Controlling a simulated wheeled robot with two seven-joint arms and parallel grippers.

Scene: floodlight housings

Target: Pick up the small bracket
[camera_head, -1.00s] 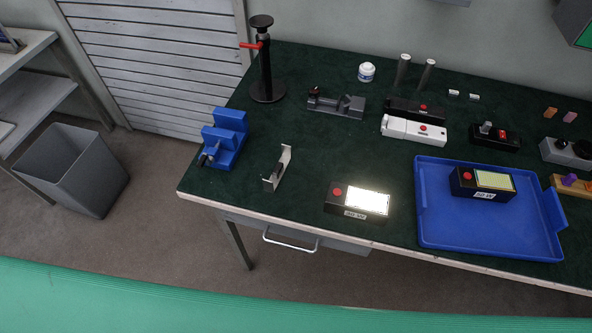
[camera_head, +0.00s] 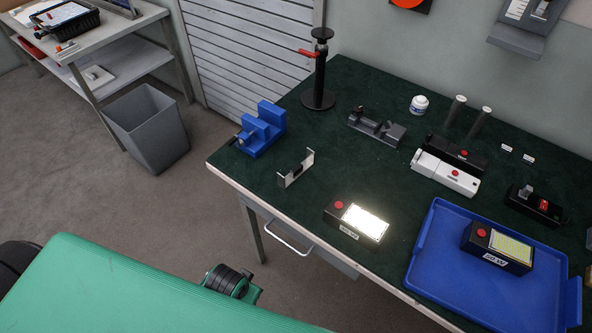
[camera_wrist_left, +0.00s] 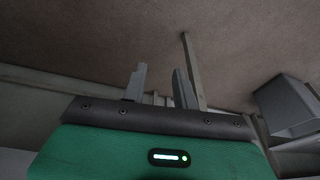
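The small bracket (camera_head: 294,172) is a thin, light-grey metal piece with upturned ends. It stands near the front left edge of the dark green bench top (camera_head: 240,172), in front of a blue vise (camera_head: 262,130). My left gripper (camera_wrist_left: 158,70) shows only in the left wrist view. Its two grey fingers are apart with nothing between them, over brown floor. The bracket is not visible in that view. Neither gripper shows in the head view.
A lit floodlight (camera_head: 357,218) lies right of the bracket. A blue tray (camera_head: 440,285) holding another floodlight (camera_head: 497,247) is further right. A black stand (camera_head: 319,75) and a grey fixture (camera_head: 376,128) stand behind. A grey bin (camera_head: 147,128) stands on the floor left of the bench.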

